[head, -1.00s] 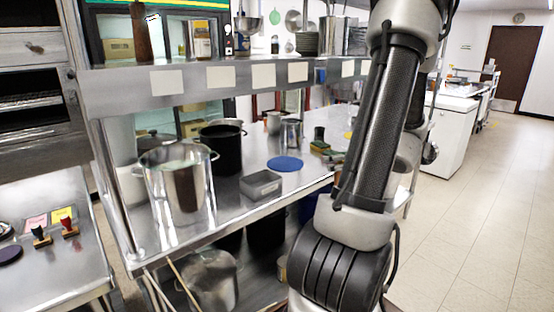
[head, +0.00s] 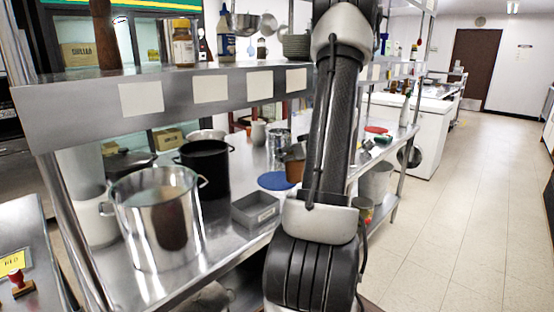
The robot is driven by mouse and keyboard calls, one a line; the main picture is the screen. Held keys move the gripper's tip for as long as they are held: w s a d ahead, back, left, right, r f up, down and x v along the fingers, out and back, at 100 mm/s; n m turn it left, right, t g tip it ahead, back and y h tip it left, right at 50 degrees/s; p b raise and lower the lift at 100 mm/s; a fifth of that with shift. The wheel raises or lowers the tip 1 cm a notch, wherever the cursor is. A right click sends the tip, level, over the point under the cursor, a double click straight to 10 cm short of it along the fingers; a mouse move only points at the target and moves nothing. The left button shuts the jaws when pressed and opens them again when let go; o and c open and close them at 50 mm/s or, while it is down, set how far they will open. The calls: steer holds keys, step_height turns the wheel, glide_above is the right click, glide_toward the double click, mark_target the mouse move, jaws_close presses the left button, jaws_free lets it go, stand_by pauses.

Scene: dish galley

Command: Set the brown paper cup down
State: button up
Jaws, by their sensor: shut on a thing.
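The brown paper cup (head: 294,170) shows just left of my forearm, in front of the right edge of a round blue mat (head: 271,181). Its right side is hidden behind the arm. My gripper (head: 298,153) is mostly hidden by my own arm; only a grey part shows at the cup's upper end, and it is shut on the cup. I cannot tell whether the cup's base touches the steel counter (head: 222,243).
A large steel pot (head: 155,225) and a black pot (head: 207,170) stand further left. A steel overshelf (head: 60,117) runs above the counter. Open floor (head: 450,220) lies to the right.

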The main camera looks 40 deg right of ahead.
steer(key=shift+x, duration=3.85)
steer(key=shift+f, duration=0.2)
steer(key=o, duration=1.2)
steer(key=shift+o, duration=0.2)
